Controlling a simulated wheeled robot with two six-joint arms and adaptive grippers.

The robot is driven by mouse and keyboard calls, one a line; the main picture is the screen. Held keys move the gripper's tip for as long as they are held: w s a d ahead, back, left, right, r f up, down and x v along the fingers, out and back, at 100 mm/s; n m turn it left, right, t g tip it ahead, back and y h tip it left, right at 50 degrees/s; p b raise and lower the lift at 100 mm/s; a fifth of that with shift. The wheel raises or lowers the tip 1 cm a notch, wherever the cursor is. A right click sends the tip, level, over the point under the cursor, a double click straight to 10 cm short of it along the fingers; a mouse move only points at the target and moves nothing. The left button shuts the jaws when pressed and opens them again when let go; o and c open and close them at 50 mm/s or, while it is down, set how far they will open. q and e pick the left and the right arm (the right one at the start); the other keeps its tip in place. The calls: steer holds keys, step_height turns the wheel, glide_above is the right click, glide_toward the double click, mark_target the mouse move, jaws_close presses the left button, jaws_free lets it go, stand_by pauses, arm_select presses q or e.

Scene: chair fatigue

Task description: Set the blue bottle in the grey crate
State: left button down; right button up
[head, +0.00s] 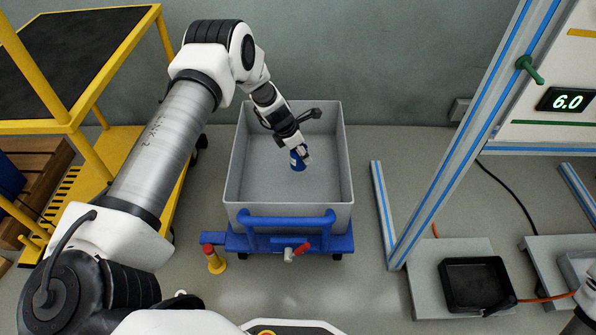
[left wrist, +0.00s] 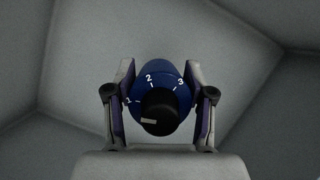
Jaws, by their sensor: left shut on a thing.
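The blue bottle (head: 297,162) is in my left gripper (head: 302,155), inside the outline of the grey crate (head: 231,180) in the head view. In the left wrist view the bottle (left wrist: 172,80) shows its black cap and white marks 1, 2 and 3, between the two fingers of my left gripper (left wrist: 160,108), which is shut on it. Grey crate walls and floor (left wrist: 60,75) surround it there. I cannot tell whether the bottle's base touches the crate floor. The crate holds nothing else that I can see. Only a bit of my right arm shows at the lower right edge; its gripper is not visible.
The crate stands on a blue cart (head: 290,243) with a red-handled valve (head: 296,252). A yellow shelf cart (head: 110,140) stands at left. An aluminium frame (head: 440,180) and a black tray (head: 476,284) are at right. Floor is clear between crate and frame.

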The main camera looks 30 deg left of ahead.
mark_target(302, 165)
arm_select(q)
step_height(302, 165, down, 7)
steer(key=b, duration=0.3)
steer(key=shift+r, duration=0.35)
steer(key=shift+f, duration=0.15)
steer(key=shift+c, duration=1.9)
jaws_free()
steer(key=shift+r, duration=0.2)
steer(key=p+v, duration=0.7)
steer(key=v, duration=0.5)
